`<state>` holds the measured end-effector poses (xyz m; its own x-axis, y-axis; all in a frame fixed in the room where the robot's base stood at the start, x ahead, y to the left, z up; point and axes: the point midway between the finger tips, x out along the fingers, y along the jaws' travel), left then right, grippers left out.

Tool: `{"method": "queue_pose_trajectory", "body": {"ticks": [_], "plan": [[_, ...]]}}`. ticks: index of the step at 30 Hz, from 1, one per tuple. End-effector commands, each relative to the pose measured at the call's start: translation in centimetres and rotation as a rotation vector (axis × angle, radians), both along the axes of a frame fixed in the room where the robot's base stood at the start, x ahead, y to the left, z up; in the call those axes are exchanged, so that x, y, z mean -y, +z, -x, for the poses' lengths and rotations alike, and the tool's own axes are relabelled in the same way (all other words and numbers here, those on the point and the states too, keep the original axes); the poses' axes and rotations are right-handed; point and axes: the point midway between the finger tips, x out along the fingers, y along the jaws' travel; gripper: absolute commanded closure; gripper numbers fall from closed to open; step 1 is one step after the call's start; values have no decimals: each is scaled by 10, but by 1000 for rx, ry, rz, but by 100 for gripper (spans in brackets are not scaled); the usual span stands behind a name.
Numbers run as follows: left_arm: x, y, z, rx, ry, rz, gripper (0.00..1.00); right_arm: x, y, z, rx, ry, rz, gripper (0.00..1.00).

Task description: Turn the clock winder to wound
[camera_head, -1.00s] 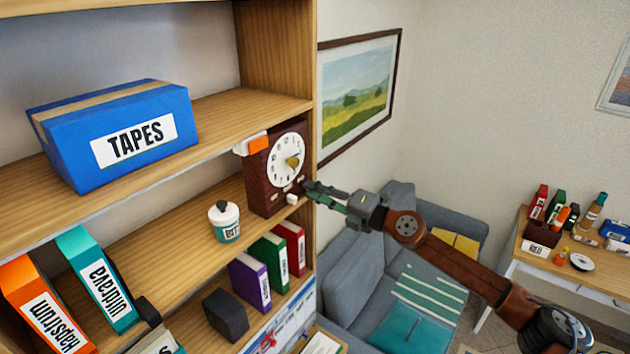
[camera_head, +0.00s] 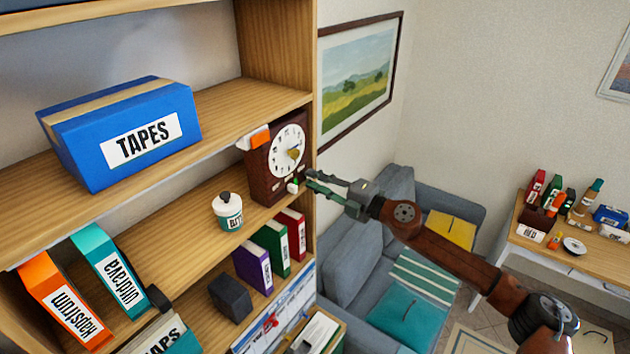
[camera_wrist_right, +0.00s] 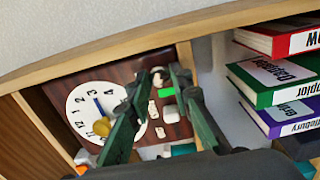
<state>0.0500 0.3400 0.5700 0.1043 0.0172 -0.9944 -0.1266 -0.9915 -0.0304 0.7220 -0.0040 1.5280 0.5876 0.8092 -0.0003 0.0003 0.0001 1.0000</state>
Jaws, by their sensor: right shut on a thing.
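The clock (camera_head: 262,180) is a dark brown box with a white face, standing at the right end of the middle shelf. It also shows in the wrist view (camera_wrist_right: 140,68). Low on its front, the small dark winder knob (camera_wrist_right: 158,74) sits between my right fingertips, partly hidden by them. A small green mark (camera_wrist_right: 167,92) and pale pieces lie beside it. My right gripper (camera_head: 309,180) is at the clock's lower right front, shut on the winder, and shows in the wrist view (camera_wrist_right: 160,80). My left gripper is out of view.
An orange and white object (camera_head: 254,138) is at the clock's upper left. A white and teal jar (camera_head: 228,212) stands left of the clock. The blue TAPES box (camera_head: 120,135) is on the shelf above. A grey sofa (camera_head: 350,262) stands behind my arm.

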Motion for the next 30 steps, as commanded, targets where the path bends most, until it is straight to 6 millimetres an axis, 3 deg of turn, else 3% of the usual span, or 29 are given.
{"method": "queue_pose_trajectory", "body": {"ticks": [1,2,9,20,30], "plan": [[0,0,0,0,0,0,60,3,2,-2,3,-8,-2,100],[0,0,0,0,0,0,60,3,2,-2,3,-8,-2,80],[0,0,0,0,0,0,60,1,1,-1,2,-3,-1,63],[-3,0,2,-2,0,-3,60,6,0,2,1,-2,1,63],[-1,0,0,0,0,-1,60,57,-1,39,-1,-4,1,63]]}}
